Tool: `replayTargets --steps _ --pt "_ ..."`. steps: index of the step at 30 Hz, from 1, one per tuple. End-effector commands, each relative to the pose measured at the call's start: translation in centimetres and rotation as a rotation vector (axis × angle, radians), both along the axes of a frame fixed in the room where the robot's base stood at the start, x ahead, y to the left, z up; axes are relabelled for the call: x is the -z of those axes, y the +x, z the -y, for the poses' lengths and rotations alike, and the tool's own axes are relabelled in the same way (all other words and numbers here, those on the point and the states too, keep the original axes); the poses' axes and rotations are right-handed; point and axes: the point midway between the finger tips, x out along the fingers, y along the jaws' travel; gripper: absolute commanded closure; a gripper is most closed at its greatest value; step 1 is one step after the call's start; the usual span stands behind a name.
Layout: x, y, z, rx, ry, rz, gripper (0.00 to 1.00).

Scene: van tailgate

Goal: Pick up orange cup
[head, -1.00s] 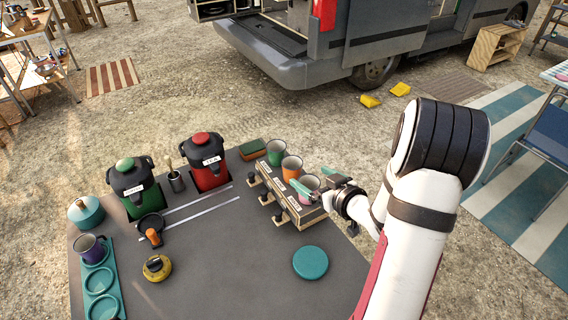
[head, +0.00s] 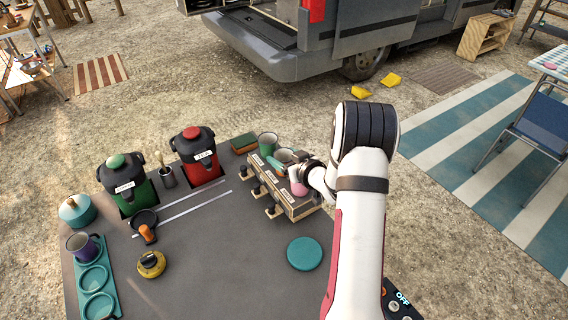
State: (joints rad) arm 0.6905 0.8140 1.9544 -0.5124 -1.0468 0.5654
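The orange cup (head: 284,155) stands in the middle of the wooden cup rack (head: 288,203) at the back right of the table. Only its rim and pale inside show; its orange side is hidden by my gripper. My gripper (head: 283,164) is at the orange cup, with a teal finger across its near side. The other finger is not clear, so I cannot tell whether it is open or touching the cup.
A green cup (head: 267,144) stands just behind and a pink cup (head: 298,187) just in front, both close to my gripper. Red (head: 199,157) and green (head: 127,184) dispensers stand left. A teal disc (head: 305,254) lies in front; the table's middle is clear.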

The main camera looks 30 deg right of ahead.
Motion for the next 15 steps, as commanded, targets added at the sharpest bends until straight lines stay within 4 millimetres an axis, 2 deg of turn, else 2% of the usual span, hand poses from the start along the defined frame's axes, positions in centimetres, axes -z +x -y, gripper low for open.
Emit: replayTargets --steps 1,8,15 --pt "0.00 -0.01 0.01 0.000 0.000 0.000 0.43" --pt "-0.01 -0.02 0.00 0.000 0.000 0.000 0.85" --pt "-0.13 -0.01 0.01 0.000 0.000 0.000 0.85"
